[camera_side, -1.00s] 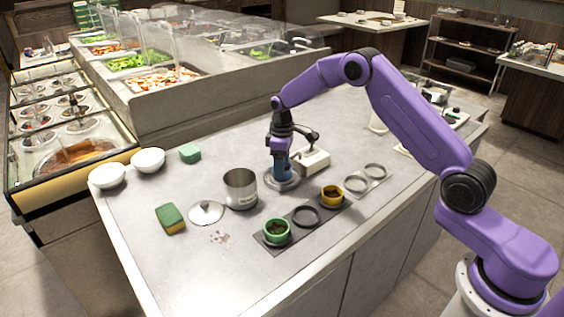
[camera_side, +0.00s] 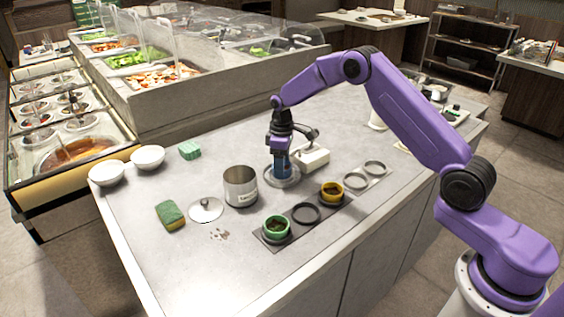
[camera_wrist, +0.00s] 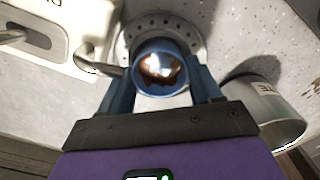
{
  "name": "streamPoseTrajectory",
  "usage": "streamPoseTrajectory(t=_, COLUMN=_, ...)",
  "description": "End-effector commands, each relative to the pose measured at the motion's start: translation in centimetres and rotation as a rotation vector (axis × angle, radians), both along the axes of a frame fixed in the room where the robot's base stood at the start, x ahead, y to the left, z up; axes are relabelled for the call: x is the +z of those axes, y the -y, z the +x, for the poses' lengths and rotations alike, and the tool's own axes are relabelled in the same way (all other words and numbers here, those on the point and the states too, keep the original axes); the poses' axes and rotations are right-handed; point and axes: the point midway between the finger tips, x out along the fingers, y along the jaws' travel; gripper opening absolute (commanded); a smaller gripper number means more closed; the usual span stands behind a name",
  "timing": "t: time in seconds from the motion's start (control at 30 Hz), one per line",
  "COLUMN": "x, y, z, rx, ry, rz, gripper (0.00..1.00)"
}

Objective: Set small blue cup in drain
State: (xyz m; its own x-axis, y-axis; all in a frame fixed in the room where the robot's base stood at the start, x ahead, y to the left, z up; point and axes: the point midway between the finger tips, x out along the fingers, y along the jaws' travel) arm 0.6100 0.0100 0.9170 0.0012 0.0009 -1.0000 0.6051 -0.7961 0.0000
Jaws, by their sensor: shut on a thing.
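My gripper (camera_side: 281,158) is shut on the small blue cup (camera_wrist: 160,66), with a finger on each side of it in the wrist view. The cup is upright, and dark brown remains and a bright reflection show inside it. It is at the round metal drain (camera_wrist: 195,40), which has holes around its rim. In the side view the drain (camera_side: 294,182) shows around the fingertips, and the cup is mostly hidden by the fingers. I cannot tell whether the cup's base touches the drain.
A metal pot (camera_side: 240,188) stands close left of the drain. A white block with a tap (camera_side: 311,158) stands close right. In front, a dark rack (camera_side: 305,213) holds a green cup (camera_side: 276,227) and a yellow cup (camera_side: 331,192); its middle ring is empty. A lid (camera_side: 206,209) and sponge (camera_side: 170,214) lie left.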

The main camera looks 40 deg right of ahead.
Motion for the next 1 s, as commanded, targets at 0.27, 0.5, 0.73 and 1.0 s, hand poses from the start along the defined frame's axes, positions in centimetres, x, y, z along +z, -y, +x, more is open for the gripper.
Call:
streamPoseTrajectory(t=0.27, x=-0.4, y=0.0, z=0.0, rx=0.000, ry=0.000, rz=0.000, gripper=0.33)
streamPoseTrajectory(t=0.5, x=-0.4, y=0.0, z=0.0, rx=0.000, ry=0.000, rz=0.000, gripper=0.93)
streamPoseTrajectory(t=0.73, x=-0.3, y=0.0, z=0.0, rx=0.000, ry=0.000, rz=0.000, gripper=0.93)
streamPoseTrajectory(t=1.0, x=1.6, y=0.0, z=0.1, rx=0.000, ry=0.002, rz=0.000, gripper=0.93)
